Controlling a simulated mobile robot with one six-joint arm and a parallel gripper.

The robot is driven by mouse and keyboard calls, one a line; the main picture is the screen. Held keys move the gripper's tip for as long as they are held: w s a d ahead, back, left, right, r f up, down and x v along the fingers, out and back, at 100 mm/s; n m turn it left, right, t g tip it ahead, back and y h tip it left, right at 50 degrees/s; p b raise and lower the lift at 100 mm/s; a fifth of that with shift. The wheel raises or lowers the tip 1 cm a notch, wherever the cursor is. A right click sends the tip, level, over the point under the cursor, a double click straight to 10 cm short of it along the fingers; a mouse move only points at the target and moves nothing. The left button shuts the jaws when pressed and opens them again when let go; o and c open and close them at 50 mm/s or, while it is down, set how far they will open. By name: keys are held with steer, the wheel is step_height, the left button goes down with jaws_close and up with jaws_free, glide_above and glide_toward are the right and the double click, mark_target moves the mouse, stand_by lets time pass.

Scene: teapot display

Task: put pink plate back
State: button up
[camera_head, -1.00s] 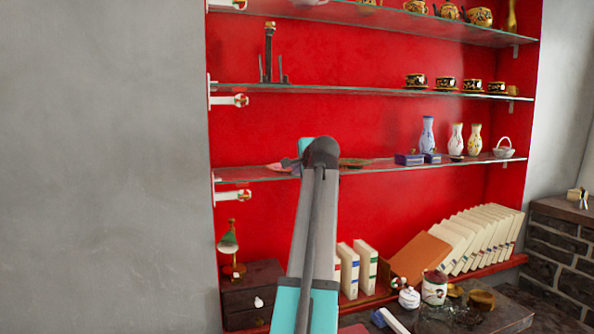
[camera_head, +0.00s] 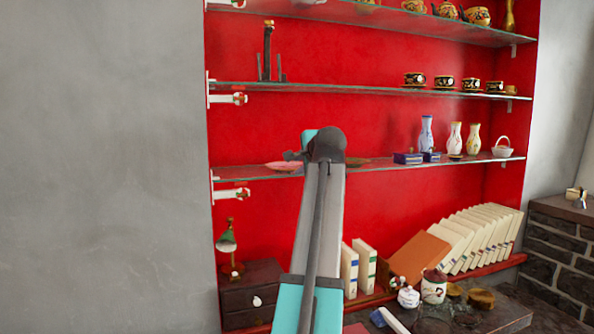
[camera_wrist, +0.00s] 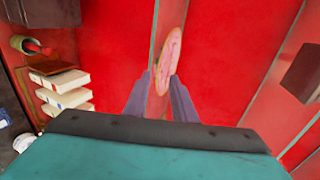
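The pink plate (camera_head: 283,166) lies on the glass shelf (camera_head: 400,166), third from the top, near its left end. In the wrist view the plate (camera_wrist: 171,50) is seen at a steep slant, ahead of my gripper (camera_wrist: 160,76). The two fingers are apart, with the plate's near edge appearing between or just beyond their tips; I cannot tell whether they touch it. In the head view my own arm and wrist hide most of my gripper, which is just right of the plate.
A dark flat dish (camera_head: 357,162) lies on the same shelf just right of my wrist. A green lamp (camera_head: 228,243) and books (camera_head: 366,265) are below.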

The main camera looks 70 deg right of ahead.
steer(key=b+v, duration=0.1)
steer(key=v, duration=0.6)
steer(key=shift+a, duration=0.2)
steer(key=shift+s+r, duration=0.1)
stand_by(0.4)
step_height(320, 180, up, 10)
steer(key=p, duration=0.9)
steer(key=shift+p, duration=0.4)
